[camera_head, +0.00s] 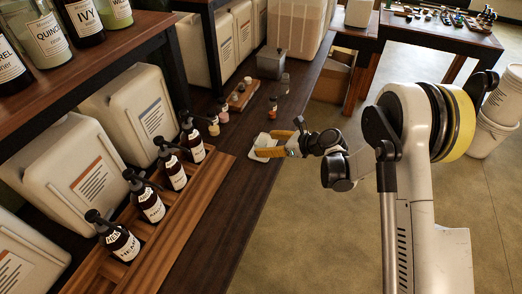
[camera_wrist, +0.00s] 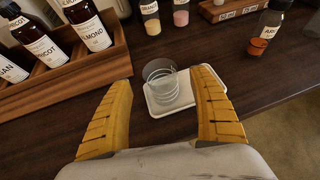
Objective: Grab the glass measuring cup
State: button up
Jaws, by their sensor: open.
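The glass measuring cup (camera_wrist: 160,82) is a small clear vessel with markings. In the wrist view it is just ahead of my open gripper (camera_wrist: 165,108), between the lines of the two yellow fingers, and apart from both. It is at a small white tray (camera_wrist: 205,87) on the dark wooden counter. In the head view, my gripper (camera_head: 279,145) reaches over the counter's right edge, and the white tray (camera_head: 262,141) shows beside the yellow fingers.
A wooden rack (camera_head: 190,208) of dark pump bottles stands on the left; it also fills the upper left of the wrist view (camera_wrist: 70,75). Small jars and a bottle with orange contents (camera_wrist: 265,32) stand beyond the tray. The counter (camera_wrist: 285,95) is bare to the tray's right.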

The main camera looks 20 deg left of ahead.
aim_at(261, 143)
jog(key=b+x, duration=0.1)
jog(key=x, duration=0.2)
jog(key=shift+w+a+f, duration=0.1)
jog(key=shift+a+f, duration=0.05)
jog(key=shift+f, duration=0.2)
jog(key=shift+r, duration=0.1)
jog(key=c, duration=1.3)
